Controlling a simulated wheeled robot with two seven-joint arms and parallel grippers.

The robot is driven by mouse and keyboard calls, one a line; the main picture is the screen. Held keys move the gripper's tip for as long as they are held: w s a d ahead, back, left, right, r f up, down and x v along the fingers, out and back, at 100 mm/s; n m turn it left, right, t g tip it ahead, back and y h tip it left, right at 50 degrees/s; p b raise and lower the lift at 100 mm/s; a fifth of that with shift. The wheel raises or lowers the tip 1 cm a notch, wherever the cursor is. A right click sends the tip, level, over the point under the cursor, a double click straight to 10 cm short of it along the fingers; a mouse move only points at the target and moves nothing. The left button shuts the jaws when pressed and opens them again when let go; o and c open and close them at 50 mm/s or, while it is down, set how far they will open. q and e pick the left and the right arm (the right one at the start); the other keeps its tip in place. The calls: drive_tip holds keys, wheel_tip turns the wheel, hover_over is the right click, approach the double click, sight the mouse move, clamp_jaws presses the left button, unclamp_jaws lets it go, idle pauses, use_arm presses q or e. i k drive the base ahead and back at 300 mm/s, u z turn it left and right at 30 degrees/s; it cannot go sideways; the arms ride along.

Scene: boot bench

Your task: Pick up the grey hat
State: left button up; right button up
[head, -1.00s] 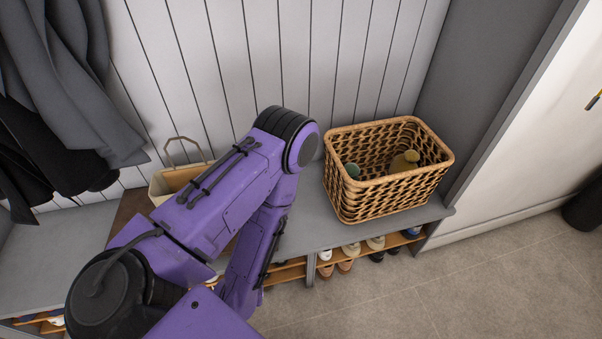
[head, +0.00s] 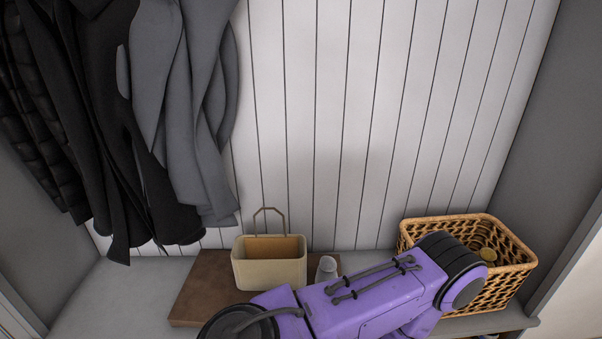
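I cannot make out a grey hat in the head view. A woven wicker basket (head: 512,272) stands at the right end of the bench. A small yellowish thing (head: 487,254) shows inside it, too little of it to name. My purple arm crosses in front and hides part of the basket and the bench. Neither of my grippers is in view.
A beige handled bin (head: 269,270) stands on a brown board (head: 199,291) on the bench, with a small pale grey object (head: 326,268) beside it. Dark and grey coats (head: 180,110) hang at the left. The bench (head: 92,300) is bare at left.

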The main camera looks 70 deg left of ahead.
sight(326, 270)
drive_tip(key=k, duration=0.55)
drive_tip(key=u, duration=1.35)
drive_tip(key=i, duration=0.5)
